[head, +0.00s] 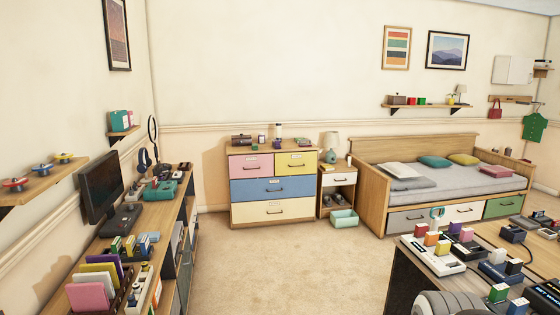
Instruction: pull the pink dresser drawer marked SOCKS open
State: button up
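The wooden dresser (271,223) stands against the far wall, left of the middle of the head view. Its pink drawer (240,173) is at the top left, beside a yellow drawer (296,168). A wide blue drawer (250,191) and a wide cream drawer (250,213) are below. The pink drawer looks closed, its front level with the others, and has a dark handle across its middle. Its label is too small to read. My gripper is not in view.
Open carpet (290,265) lies before the dresser. A long desk (92,250) lines the left wall. A nightstand (326,198) and teal bin (344,219) stand right of the dresser, then a bed (372,205). A cluttered table (405,275) fills the lower right.

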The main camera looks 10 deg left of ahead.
aim_at(247, 166)
jog(key=u, duration=0.45)
jog(key=i, duration=1.55)
jog(key=u, duration=0.65)
jog(key=i, duration=1.6)
jog(key=z, duration=0.5)
jog(key=i, duration=1.25)
jog(key=z, duration=0.4)
jog(key=k, duration=0.95)
jog(key=z, duration=0.2)
jog(key=i, duration=0.55)
jog(key=u, duration=0.05)
